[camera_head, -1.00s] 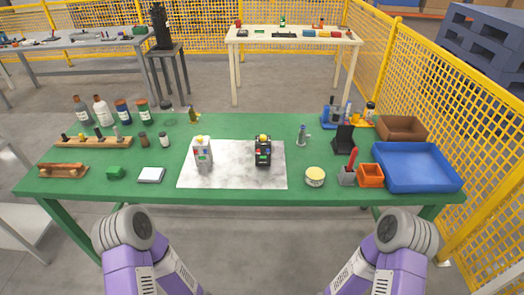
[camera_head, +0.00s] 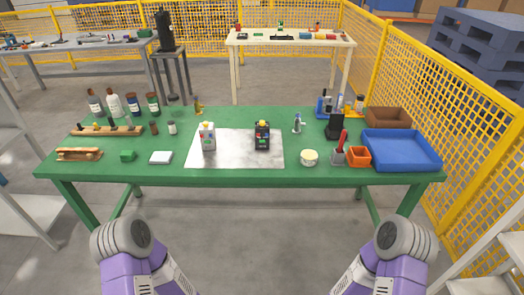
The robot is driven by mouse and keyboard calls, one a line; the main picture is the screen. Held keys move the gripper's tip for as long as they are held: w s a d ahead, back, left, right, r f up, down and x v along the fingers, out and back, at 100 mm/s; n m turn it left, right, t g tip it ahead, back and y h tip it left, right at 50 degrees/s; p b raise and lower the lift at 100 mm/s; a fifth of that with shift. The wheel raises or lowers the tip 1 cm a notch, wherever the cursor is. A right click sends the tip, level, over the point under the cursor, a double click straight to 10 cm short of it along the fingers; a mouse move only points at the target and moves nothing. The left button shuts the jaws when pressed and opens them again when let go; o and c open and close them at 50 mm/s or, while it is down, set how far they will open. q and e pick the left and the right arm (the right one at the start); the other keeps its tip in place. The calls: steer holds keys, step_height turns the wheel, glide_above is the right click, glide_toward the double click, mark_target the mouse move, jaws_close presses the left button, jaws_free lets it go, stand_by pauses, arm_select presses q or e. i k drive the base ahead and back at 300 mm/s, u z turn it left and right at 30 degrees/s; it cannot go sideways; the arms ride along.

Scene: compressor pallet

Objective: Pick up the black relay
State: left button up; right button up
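A black relay (camera_head: 262,136) with a small green patch and a yellow top stands upright on a grey metal-look mat (camera_head: 235,158) on the green table (camera_head: 220,177). A white device (camera_head: 208,136) of similar size stands to its left on the same mat. Two of my purple and grey arm links show at the bottom left and bottom right, well short of the table. Neither gripper shows. Nothing holds or touches the relay.
Right of the mat are a small metal part (camera_head: 297,124), a round tin (camera_head: 309,158), an orange box (camera_head: 359,156), a black stand (camera_head: 335,126) and a blue tray (camera_head: 402,166). Bottles (camera_head: 153,104) and a wooden rack (camera_head: 100,131) stand left. Yellow mesh fencing (camera_head: 440,110) borders the right.

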mark_target(262, 142)
steer(key=z, duration=0.05)
steer(key=k, duration=0.7)
steer(key=u, duration=1)
steer(key=i, duration=1.45)
steer(key=z, duration=0.8)
